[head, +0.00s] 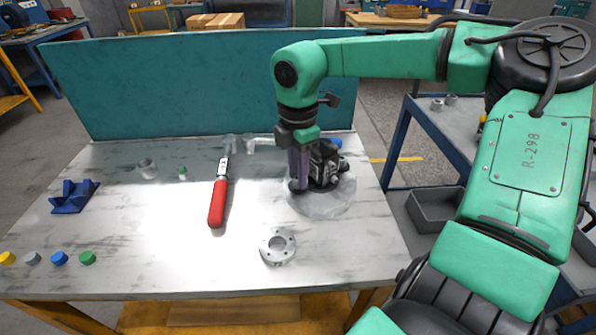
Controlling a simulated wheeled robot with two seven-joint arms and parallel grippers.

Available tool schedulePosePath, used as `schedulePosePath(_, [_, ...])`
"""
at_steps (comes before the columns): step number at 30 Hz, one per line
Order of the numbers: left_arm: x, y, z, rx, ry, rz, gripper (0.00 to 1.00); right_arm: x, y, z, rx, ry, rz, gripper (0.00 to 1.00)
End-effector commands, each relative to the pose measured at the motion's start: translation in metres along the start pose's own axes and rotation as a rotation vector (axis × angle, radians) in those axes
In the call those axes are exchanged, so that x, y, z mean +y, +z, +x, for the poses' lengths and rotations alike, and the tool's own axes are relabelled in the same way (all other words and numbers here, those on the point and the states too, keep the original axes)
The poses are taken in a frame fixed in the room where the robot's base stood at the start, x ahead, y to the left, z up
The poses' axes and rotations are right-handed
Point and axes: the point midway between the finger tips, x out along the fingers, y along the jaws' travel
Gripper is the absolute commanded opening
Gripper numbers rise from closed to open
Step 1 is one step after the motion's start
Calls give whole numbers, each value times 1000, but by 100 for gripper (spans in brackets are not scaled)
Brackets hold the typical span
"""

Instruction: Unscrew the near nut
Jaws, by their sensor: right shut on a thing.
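A black hydraulic motor (328,165) stands on a round, clear-looking disc (330,201) at the right of the table. My right gripper (298,184) points straight down at the motor's near left side. Its fingers are closed low beside the motor, where the near nut is. The nut itself is hidden by the fingers, so I cannot make out its shape. My left gripper is not in view.
A red-handled tool (217,203) lies left of the motor. A grey flange ring (278,246) lies in front. A blue holder (74,196) and several coloured caps (59,258) are at the left. A teal panel (180,85) closes the back.

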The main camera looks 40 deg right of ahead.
Motion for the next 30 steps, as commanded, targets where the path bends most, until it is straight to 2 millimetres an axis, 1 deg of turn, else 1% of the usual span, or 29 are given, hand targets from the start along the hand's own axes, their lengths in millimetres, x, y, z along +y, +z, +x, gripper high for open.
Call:
schedulePosePath(5, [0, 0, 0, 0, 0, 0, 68, 0, 0, 0, 0, -1, -15, 0])
schedulePosePath(7, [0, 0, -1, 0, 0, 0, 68, 0, 0, 0, 0, -1, -105, 0])
schedulePosePath(10, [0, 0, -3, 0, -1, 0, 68, 0, 0, -1, 1, -1, -315, 0])
schedulePosePath(13, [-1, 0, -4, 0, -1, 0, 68, 0, 0, -1, 1, -2, -451, 0])
schedulePosePath(19, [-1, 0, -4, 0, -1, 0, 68, 0, 0, 0, 1, -2, -473, 0])
schedulePosePath(20, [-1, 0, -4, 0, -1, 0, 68, 0, 0, 0, 1, -2, -472, 36])
schedulePosePath(21, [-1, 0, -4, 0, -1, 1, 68, 0, 0, 0, 1, -2, -472, 42])
schedulePosePath(30, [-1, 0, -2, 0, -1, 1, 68, 0, 0, 0, 0, -1, -469, 42])
